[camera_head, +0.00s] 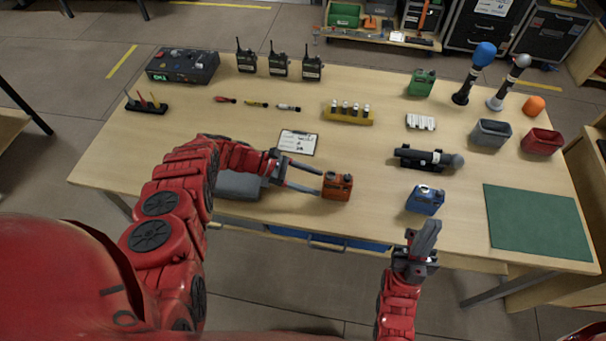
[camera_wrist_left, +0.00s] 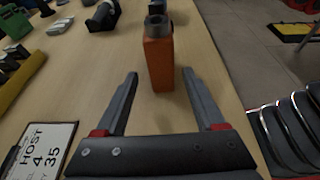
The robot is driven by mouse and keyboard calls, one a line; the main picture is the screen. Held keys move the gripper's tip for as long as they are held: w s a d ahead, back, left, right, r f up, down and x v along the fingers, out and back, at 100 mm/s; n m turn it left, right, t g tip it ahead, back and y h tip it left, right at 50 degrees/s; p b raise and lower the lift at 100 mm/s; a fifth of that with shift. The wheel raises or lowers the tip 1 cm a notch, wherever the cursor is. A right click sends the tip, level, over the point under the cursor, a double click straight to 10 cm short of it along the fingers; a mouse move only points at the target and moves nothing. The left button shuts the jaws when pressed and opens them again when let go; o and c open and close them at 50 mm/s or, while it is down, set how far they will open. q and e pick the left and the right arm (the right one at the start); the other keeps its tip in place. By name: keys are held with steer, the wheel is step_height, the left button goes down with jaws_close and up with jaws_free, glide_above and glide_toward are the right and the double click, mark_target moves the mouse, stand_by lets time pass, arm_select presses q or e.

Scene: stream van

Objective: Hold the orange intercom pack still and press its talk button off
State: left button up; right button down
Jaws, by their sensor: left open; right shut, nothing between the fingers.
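The orange intercom pack (camera_head: 337,186) stands upright on the table near its front edge. In the left wrist view the orange pack (camera_wrist_left: 159,62) shows its narrow side, just beyond and between the fingertips. My left gripper (camera_head: 321,183) is open, its fingers reaching towards the pack from the left; it also shows in the left wrist view (camera_wrist_left: 160,78). My right gripper (camera_head: 428,226) is shut and empty, pointing up in front of the table's edge, below the blue pack. The talk button is too small to make out.
A blue pack (camera_head: 425,199) stands right of the orange one, and a green pack (camera_head: 421,83) stands farther back. A black microphone (camera_head: 428,158) lies behind the blue pack. A clipboard card (camera_head: 298,142) lies behind my left gripper. A green mat (camera_head: 537,222) lies bare at the right.

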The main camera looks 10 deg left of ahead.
mark_target(331, 188)
arm_select(q)
steer(key=shift+b+x, duration=0.45)
steer(key=shift+x, duration=2.75)
jaws_close()
